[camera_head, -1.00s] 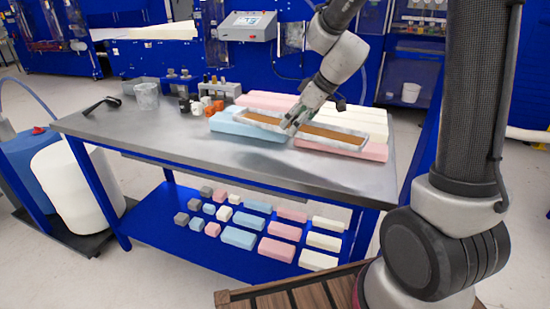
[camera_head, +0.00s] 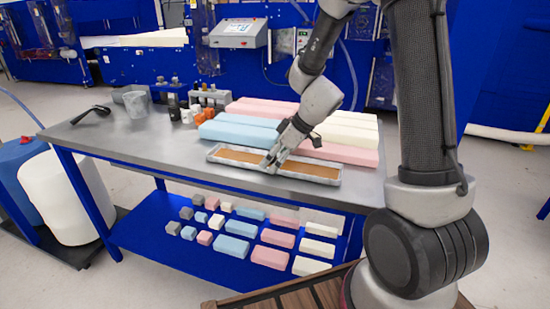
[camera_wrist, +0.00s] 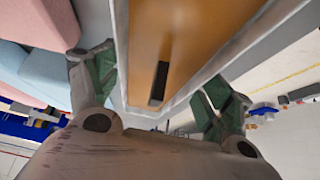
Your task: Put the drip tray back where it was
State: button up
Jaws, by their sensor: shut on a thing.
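The drip tray (camera_head: 312,170) is a long, narrow grey-rimmed tray with an orange-brown floor. It lies level along the front edge of the steel table, in front of the foam blocks. My gripper (camera_head: 270,163) reaches down to its middle and is shut on it. In the wrist view, the tray (camera_wrist: 180,35) runs between the two green-padded fingers of my gripper (camera_wrist: 160,82), one finger by each long wall. A dark slot shows in the tray floor. I cannot tell whether the tray rests on the table or hangs just above it.
Blue foam blocks (camera_head: 238,133), pink blocks (camera_head: 340,150) and white blocks (camera_head: 345,128) lie behind the tray. The steel tabletop (camera_head: 130,141) is bare at front left.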

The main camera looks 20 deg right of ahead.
jog(key=o, duration=1.3)
jog(key=shift+f, duration=0.1)
jog(key=shift+c, duration=0.2)
jog(key=v, duration=1.1)
jog(key=s+d+r+m+h, duration=0.1)
jog(key=s+d+r+m, duration=0.2)
jog(key=s, duration=0.4)
jog(key=s+d+r+m+h, duration=0.2)
jog(key=s+d+r+m, duration=0.1)
jog(key=s, duration=0.5)
jog(key=s+d+r+m+h, duration=0.2)
jog(key=s+d+r+m, duration=0.1)
jog(key=s, duration=0.4)
jog(key=shift+s+d+r+m, duration=0.3)
jog(key=shift+r+m, duration=0.05)
jog(key=shift+m, duration=0.45)
